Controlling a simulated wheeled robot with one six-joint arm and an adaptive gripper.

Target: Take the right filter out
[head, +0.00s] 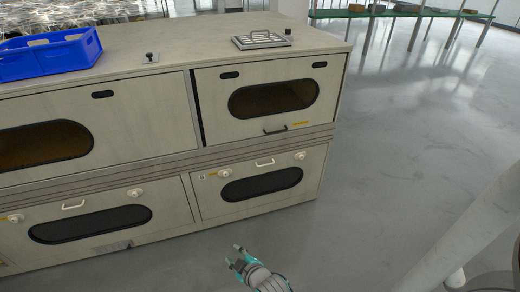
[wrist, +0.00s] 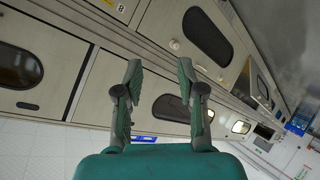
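The lower right panel of the cabinet (head: 209,200) looks like the right filter. It is closed, with a dark oval mesh (head: 262,185), a pale handle (head: 265,162) above it and a round white knob at each side (head: 225,172) (head: 300,155). My gripper (head: 235,256) is low over the floor in front of this panel, apart from it. In the wrist view my gripper (wrist: 160,72) has its two fingers spread with nothing between them. Tilted cabinet panels with dark ovals (wrist: 207,37) show beyond the fingers; I cannot tell surely which panel is which there.
The lower left panel (head: 90,225) is similar and closed. Above are doors with oval windows (head: 273,98); the right one has a black handle (head: 275,130). A blue crate (head: 50,55) and a plate with a handle (head: 262,39) lie on top.

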